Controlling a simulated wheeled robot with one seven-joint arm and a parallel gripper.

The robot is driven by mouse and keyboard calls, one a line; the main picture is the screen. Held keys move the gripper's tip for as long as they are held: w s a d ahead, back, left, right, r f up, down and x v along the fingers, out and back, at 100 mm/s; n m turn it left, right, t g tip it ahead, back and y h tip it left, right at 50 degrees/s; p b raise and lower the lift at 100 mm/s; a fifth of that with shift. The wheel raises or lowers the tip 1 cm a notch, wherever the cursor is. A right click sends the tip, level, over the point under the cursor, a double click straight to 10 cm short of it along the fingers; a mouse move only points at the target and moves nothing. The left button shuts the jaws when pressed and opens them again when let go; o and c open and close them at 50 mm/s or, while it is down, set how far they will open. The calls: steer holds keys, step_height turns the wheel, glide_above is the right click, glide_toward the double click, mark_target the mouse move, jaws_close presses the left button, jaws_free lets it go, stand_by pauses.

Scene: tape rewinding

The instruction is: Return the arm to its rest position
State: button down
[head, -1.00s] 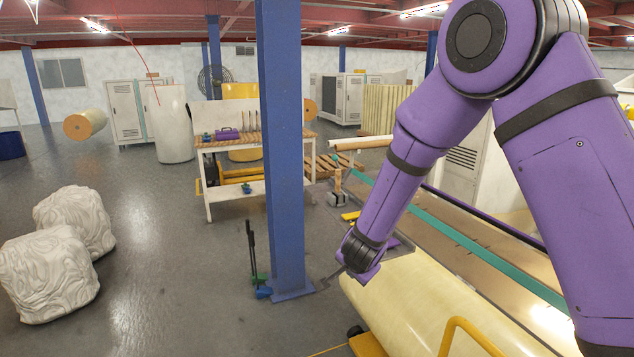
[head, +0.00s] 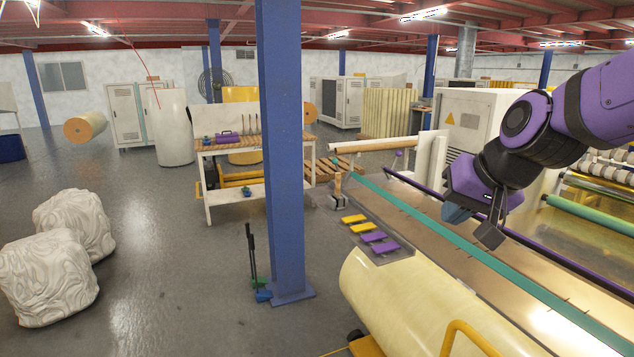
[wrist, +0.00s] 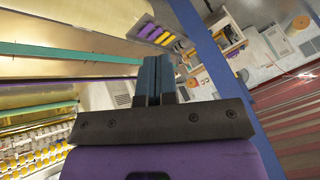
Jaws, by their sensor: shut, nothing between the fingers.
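My gripper (head: 474,222) is at the right in the head view, at the end of my purple arm, raised above the rewinding machine's flat bed (head: 440,215). In the wrist view my gripper's blue fingers (wrist: 160,66) are together with nothing between them. The gripper touches nothing that I can see. My upper arm runs out of the head view at the right edge.
A blue pillar (head: 284,160) stands left of the machine. A cream roll (head: 420,305) lies at the front. Yellow and purple pieces (head: 370,232) lie on a grey panel at the bed's near end. A workbench (head: 222,147) stands behind the pillar. The left floor is open beside wrapped bales (head: 50,275).

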steer(key=s+d+r+n+h, duration=0.1)
steer(key=s+d, duration=0.3)
steer(key=s, duration=0.4)
steer(key=s+d+r+n+g+h, duration=0.1)
steer(key=s+d, duration=0.3)
steer(key=s, duration=0.4)
steer(key=shift+s+d+r+h, duration=0.2)
steer(key=shift+s+d+h, duration=0.15)
steer(key=shift+h, duration=0.15)
